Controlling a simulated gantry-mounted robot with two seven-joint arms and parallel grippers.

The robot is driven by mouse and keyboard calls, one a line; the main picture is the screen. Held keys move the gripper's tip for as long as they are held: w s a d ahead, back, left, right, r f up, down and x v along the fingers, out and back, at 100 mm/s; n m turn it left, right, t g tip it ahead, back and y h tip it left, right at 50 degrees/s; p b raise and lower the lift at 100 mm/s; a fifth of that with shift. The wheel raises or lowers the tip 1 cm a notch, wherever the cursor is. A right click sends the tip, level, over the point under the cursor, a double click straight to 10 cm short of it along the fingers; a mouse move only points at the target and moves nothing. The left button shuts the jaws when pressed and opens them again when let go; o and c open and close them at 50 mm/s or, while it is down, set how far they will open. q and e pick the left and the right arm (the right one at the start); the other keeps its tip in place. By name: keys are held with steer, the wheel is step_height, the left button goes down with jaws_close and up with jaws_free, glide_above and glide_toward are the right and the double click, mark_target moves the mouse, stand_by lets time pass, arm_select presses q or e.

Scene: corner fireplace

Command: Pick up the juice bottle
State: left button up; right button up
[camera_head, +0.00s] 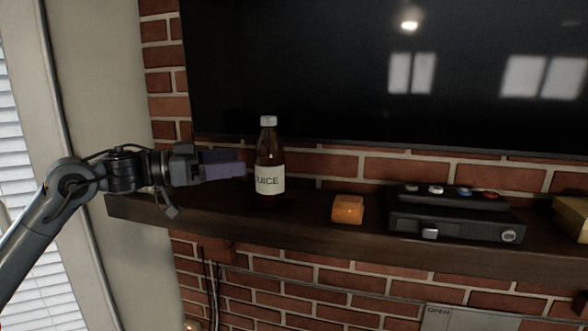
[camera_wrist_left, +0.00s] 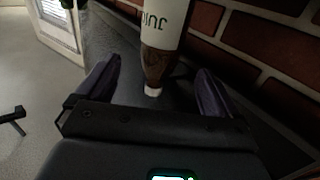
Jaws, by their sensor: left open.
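The juice bottle (camera_head: 268,150) is brown with a white cap and a white label reading "JUICE". It stands upright on the dark wooden mantel shelf (camera_head: 291,220), in front of the brick wall. My left gripper (camera_head: 243,164) points at it from the left, with its purple fingertips just short of the bottle or beside it. In the left wrist view the bottle (camera_wrist_left: 160,45) appears upside down, centred between the two spread fingers of the left gripper (camera_wrist_left: 158,82). No contact with the bottle shows. My right gripper is not in view.
An orange block (camera_head: 347,209) sits right of the bottle. Further right is a black console (camera_head: 455,220) with coloured buttons, then a yellowish box (camera_head: 573,216). A large dark screen (camera_head: 380,70) hangs just above and behind the shelf.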

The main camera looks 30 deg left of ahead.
mark_target(277, 154)
arm_select(q)
steer(key=p+x, duration=0.1)
steer(key=x, duration=0.2)
steer(key=p+x, duration=0.2)
steer(key=x, duration=0.1)
steer(key=p+x, duration=0.2)
steer(key=x, duration=0.2)
steer(key=shift+w+r, duration=0.1)
steer(key=shift+r, duration=0.2)
steer(key=shift+w+d+f, duration=0.15)
steer(key=shift+w, duration=0.15)
steer(key=c, duration=1.4)
steer(key=shift+c, duration=0.5)
